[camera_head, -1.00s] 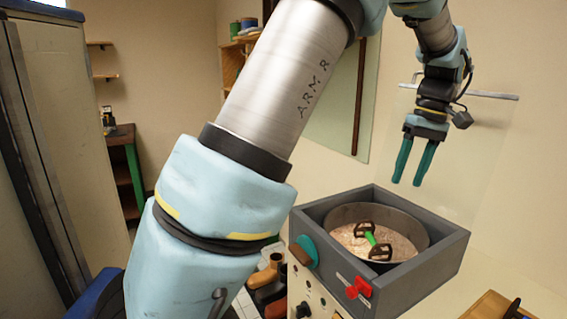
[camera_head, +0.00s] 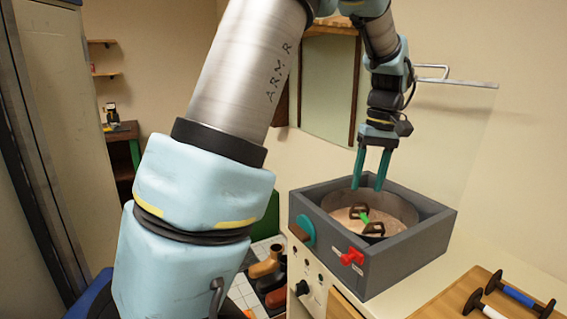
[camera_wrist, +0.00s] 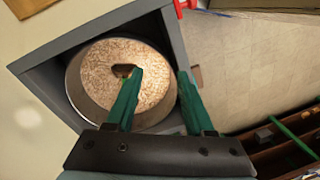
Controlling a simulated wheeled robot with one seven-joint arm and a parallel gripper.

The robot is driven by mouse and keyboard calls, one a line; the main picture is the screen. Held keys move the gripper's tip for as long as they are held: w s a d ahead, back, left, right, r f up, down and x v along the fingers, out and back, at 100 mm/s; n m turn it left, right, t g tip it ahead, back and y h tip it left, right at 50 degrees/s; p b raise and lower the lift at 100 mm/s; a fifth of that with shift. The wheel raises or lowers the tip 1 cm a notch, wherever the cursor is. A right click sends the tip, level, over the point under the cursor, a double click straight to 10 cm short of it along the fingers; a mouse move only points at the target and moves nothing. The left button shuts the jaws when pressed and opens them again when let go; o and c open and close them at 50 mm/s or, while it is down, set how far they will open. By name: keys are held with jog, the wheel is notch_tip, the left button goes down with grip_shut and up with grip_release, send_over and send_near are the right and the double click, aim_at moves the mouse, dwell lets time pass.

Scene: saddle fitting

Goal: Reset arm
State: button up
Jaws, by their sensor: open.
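My gripper (camera_head: 371,184) is open, with two teal fingers pointing down above the round metal pan (camera_head: 399,201) set in a grey square box. Nothing shows between the fingers. A tool with a green middle and dark brown ends (camera_head: 365,218) lies in the pan on the grainy brownish contents. In the wrist view the pan (camera_wrist: 82,88) and its contents lie beyond the fingers (camera_wrist: 164,100), and the left finger hides most of the tool.
The grey box (camera_head: 408,255) carries a red knob (camera_head: 352,257) and a teal disc (camera_head: 302,231) outside. A wooden board (camera_head: 455,297) with handled tools lies at lower right. Boots (camera_head: 264,265) stand at lower middle. A clear panel rises behind the box.

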jog(key=s+a+f+b, duration=0.2)
jog(key=a+f, duration=0.3)
jog(key=a, duration=0.3)
jog(key=s+a+f+m+t+h+b, duration=0.1)
jog(key=s+a+f+b, duration=0.2)
jog(key=a+f, duration=0.3)
jog(key=s+a+f+m+t+b, duration=0.1)
jog(key=a+f, duration=0.4)
jog(key=a, duration=0.6)
jog(key=shift+s+a+f+h+b, duration=0.35)
jog(key=shift+s+b, duration=0.35)
jog(key=shift+s, duration=0.35)
jog(key=shift+r, duration=0.1)
